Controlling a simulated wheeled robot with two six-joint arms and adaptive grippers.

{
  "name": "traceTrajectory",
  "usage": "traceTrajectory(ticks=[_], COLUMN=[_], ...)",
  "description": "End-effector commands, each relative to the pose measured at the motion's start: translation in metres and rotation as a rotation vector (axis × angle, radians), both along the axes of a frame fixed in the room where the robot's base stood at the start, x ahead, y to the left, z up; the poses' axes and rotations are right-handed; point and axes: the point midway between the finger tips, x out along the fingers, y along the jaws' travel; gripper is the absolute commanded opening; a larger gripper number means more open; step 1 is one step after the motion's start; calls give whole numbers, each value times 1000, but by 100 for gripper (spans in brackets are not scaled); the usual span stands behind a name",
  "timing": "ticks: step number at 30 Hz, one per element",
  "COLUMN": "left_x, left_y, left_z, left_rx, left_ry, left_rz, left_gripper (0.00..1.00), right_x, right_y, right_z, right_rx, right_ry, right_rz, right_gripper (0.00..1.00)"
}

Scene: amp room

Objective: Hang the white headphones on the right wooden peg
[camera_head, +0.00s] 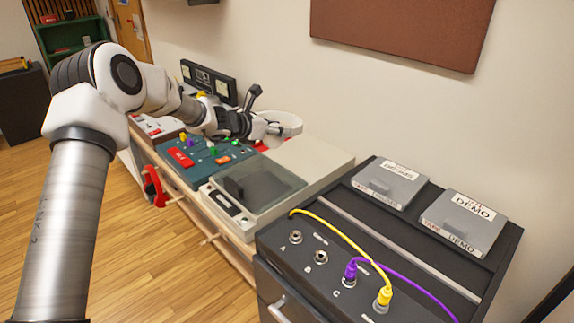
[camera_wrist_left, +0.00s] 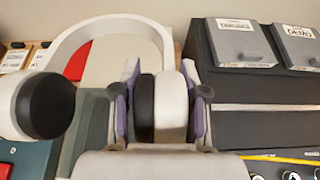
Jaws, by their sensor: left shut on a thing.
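The white headphones (camera_head: 287,120) are partly hidden behind my left gripper (camera_head: 268,130) in the head view. In the left wrist view, the white headband (camera_wrist_left: 105,25) arches at upper left, with one black-padded cup (camera_wrist_left: 42,105) at the left. My left gripper (camera_wrist_left: 160,100) is shut on the other cup, one finger on each side. The right wooden peg (camera_head: 210,239) sticks out bare from the bench's front edge, below the clear-lidded unit. Another wooden peg (camera_head: 176,199) is to its left. My right gripper is not in view.
Red headphones (camera_head: 155,187) hang at the bench front, left of the bare pegs. A turntable-like unit with a clear lid (camera_head: 258,184) and a teal panel with knobs (camera_head: 205,165) sit on the bench. A black cabinet (camera_head: 315,280) with cables stands at right. Floor in front is clear.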

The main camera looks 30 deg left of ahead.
Motion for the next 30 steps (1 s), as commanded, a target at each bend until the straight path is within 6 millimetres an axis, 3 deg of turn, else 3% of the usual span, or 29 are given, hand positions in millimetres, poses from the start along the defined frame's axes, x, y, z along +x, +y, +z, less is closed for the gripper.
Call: traceTrajectory(ticks=[1, 9, 15, 30], left_x=[0, 0, 0, 4], left_y=[0, 0, 0, -6], left_z=[-16, -75, -132, -139], left_rx=[0, 1, 0, 0], left_ry=[-2, -1, 1, -1], left_rz=[0, 0, 0, 2], left_gripper=[0, 0, 0, 0], right_x=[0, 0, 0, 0], right_y=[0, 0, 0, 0], right_z=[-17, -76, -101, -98], right_rx=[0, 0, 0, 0], right_ry=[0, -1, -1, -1], right_rz=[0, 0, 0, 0], right_gripper=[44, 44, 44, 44])
